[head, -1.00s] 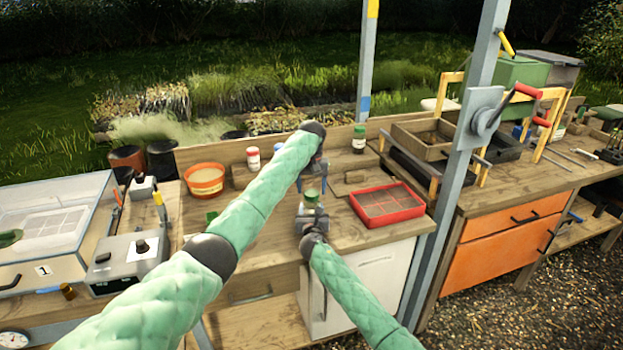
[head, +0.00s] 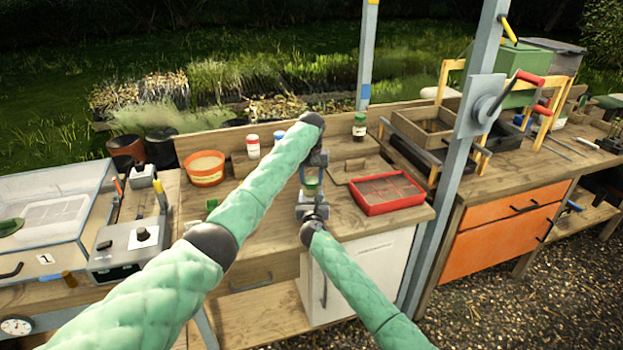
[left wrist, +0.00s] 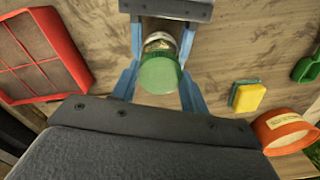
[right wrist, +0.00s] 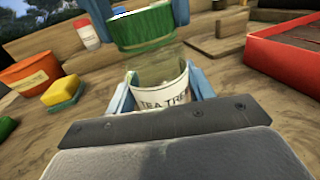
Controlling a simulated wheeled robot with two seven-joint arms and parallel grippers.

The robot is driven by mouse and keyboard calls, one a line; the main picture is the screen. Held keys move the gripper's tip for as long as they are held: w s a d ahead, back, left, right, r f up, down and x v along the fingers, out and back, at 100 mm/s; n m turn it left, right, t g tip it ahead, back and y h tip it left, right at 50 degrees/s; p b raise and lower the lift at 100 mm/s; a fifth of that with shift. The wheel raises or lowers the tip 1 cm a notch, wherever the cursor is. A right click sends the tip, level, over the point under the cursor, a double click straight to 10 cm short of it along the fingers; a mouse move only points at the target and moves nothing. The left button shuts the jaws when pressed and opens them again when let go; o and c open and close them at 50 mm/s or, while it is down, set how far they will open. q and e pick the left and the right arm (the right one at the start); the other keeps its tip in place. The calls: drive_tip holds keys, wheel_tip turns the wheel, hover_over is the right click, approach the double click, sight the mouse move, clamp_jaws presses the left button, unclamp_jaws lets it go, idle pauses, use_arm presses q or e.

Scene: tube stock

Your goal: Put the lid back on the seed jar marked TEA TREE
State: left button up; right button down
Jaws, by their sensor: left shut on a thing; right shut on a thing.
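The green lid (left wrist: 159,75) is held between the blue fingers of my left gripper (head: 312,176). The lid also shows in the right wrist view (right wrist: 143,28). My right gripper (head: 313,203) is shut around the clear jar (right wrist: 160,85), whose white label reads TEA TREE, partly cut off. The jar looks upright just above the bench. In the right wrist view the lid is above the jar's mouth, a little to the left and slightly tilted. I cannot tell whether lid and rim touch. Some of the jar shows beyond the lid in the left wrist view.
A red sieve tray (head: 418,204) lies right of the grippers, with a wooden block (head: 352,168) behind it. A green-lidded jar (head: 359,127), a red-lidded jar (head: 253,147) and an orange tub (head: 204,180) stand farther back. A yellow sponge (right wrist: 60,91) lies left of the jar.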

use_arm(q)
drive_tip(key=o, duration=1.2)
drive_tip(key=shift+c, duration=0.2)
wheel_tip(320, 180, up, 12)
use_arm(e)
drive_tip(key=shift+c, duration=2.4)
unclamp_jaws()
use_arm(q)
drive_tip(key=shift+f, duration=0.1)
use_arm(e)
drive_tip(key=shift+s, duration=0.1)
